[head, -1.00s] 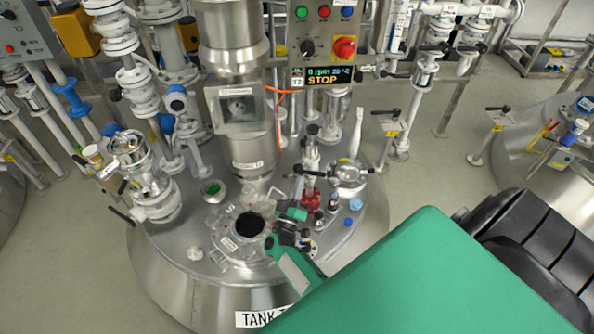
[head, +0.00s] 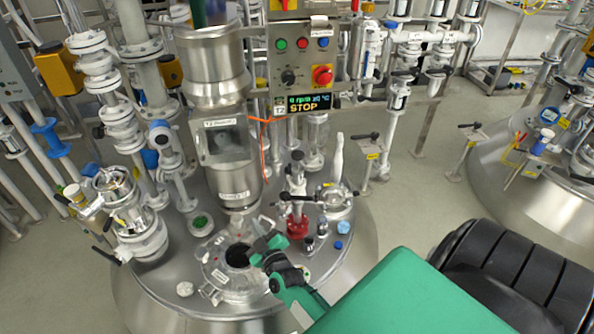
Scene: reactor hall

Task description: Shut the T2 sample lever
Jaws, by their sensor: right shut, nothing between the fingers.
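The T2 tank (head: 345,270) is the steel vessel in the middle, under a panel reading STOP with a T2 tag. On its lid stands a slim valve with a red base (head: 297,226) and a dark lever (head: 290,196) that sticks out sideways. I cannot tell for sure whether this is the sample lever, or read its position. My right gripper (head: 268,246) is shut and empty. It shows beside the dark round opening (head: 238,256) in the lid, in front of and below the red-based valve. No contact with a lever is visible. My left gripper is out of view.
A round sight glass (head: 334,197) and a white upright bottle-like piece (head: 337,158) stand right of the valve. The control panel (head: 303,62) hangs behind. A lever on a post (head: 367,137) stands further right.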

